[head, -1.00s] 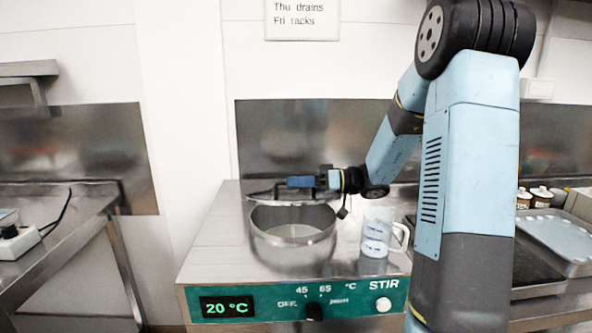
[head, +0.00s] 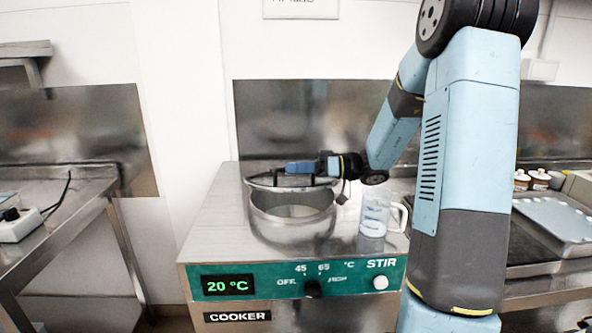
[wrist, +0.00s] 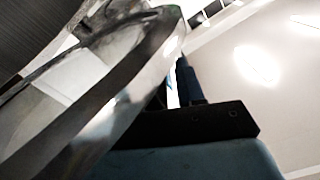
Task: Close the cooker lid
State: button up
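The cooker (head: 215,235) is a steel cabinet with a green front panel and a round pot (head: 290,228) in its top. The pot's mouth is partly uncovered at the front. Its steel lid (head: 262,184) shows as a thin, tilted disc above the back of the mouth. My gripper (head: 298,168) is over the lid, close to it or touching; I cannot tell which. In the wrist view, the lid's shiny rim (wrist: 125,100) runs diagonally beside a dark finger (wrist: 187,82). The other finger is hidden, so the finger gap is unclear.
A clear measuring jug (head: 374,215) stands right of the pot, below my arm. A tray (head: 556,219) and small jars (head: 531,179) are at right. The cooker top left of the pot is clear.

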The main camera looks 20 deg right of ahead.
jog(key=shift+r, duration=0.35)
notch_tip(320, 180, up, 2)
jog(key=shift+r, duration=0.15)
jog(key=s+r, duration=1)
jog(key=s, duration=0.4)
jog(key=shift+d, duration=0.4)
jog(key=shift+c, duration=0.5)
